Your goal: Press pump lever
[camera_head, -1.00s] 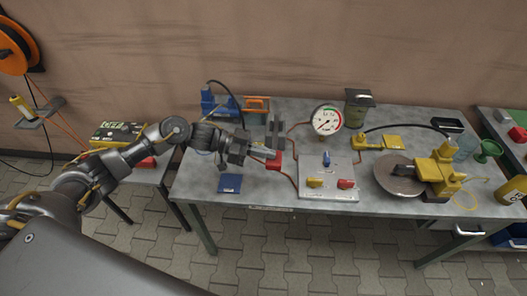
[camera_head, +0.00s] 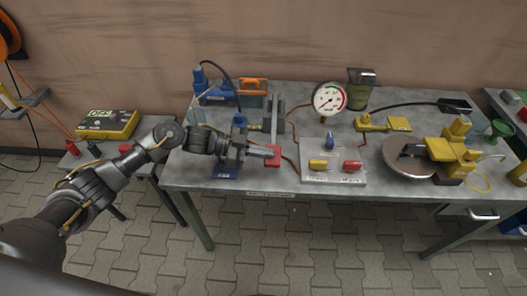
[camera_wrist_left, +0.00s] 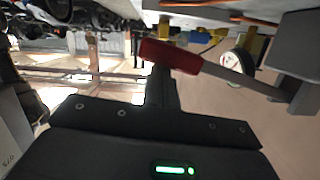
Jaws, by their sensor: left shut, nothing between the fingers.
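The pump lever is a grey bar with a red handle (camera_head: 272,157), reaching from a grey upright block (camera_head: 273,115) toward the table's front edge. My left gripper (camera_head: 264,153) is shut and empty, with its fingertips right at the left side of the red handle. In the left wrist view the red handle (camera_wrist_left: 172,56) lies across the tips of the closed fingers (camera_wrist_left: 160,78), and its grey bar runs off to the right. I cannot tell whether the fingertips touch the handle. My right gripper is not in view.
A round pressure gauge (camera_head: 329,99) stands behind a plate with blue, yellow and red knobs (camera_head: 333,172). A blue tool (camera_head: 210,88) and an orange-handled item (camera_head: 252,86) lie at the back left. A yellow device with a disc (camera_head: 449,150) stands right.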

